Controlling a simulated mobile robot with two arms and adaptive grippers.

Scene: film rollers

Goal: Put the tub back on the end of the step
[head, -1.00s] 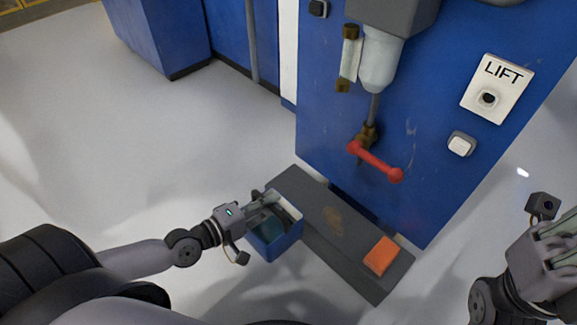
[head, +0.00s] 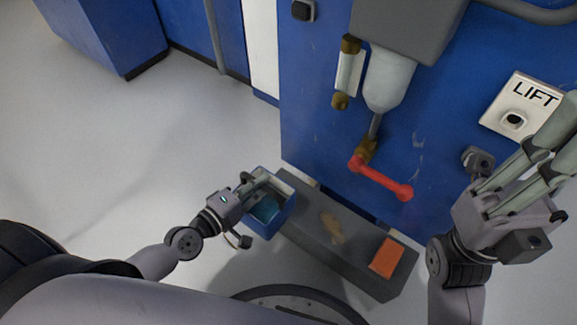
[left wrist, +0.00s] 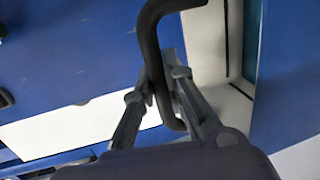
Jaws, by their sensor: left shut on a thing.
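The blue tub (head: 278,219) has a teal inside and hangs at the left end of the dark grey step (head: 318,240), over its near edge. I cannot tell whether it touches the step. My left gripper (head: 258,184) is shut on the tub at its upper rim or handle, partly hiding it. In the left wrist view, a dark curved bar (left wrist: 150,50), seemingly the tub's handle, runs between the fingers of my left gripper (left wrist: 168,85). My right gripper (head: 545,155) is raised at the right, away from the tub; its fingertips are cut off by the frame.
An orange block (head: 387,257) lies on the step's right end, and a brown patch (head: 332,227) marks its middle. Behind stands a blue machine (head: 320,130) with a red handle (head: 382,181) and a LIFT plate (head: 522,105). The floor (head: 130,170) at the left is clear.

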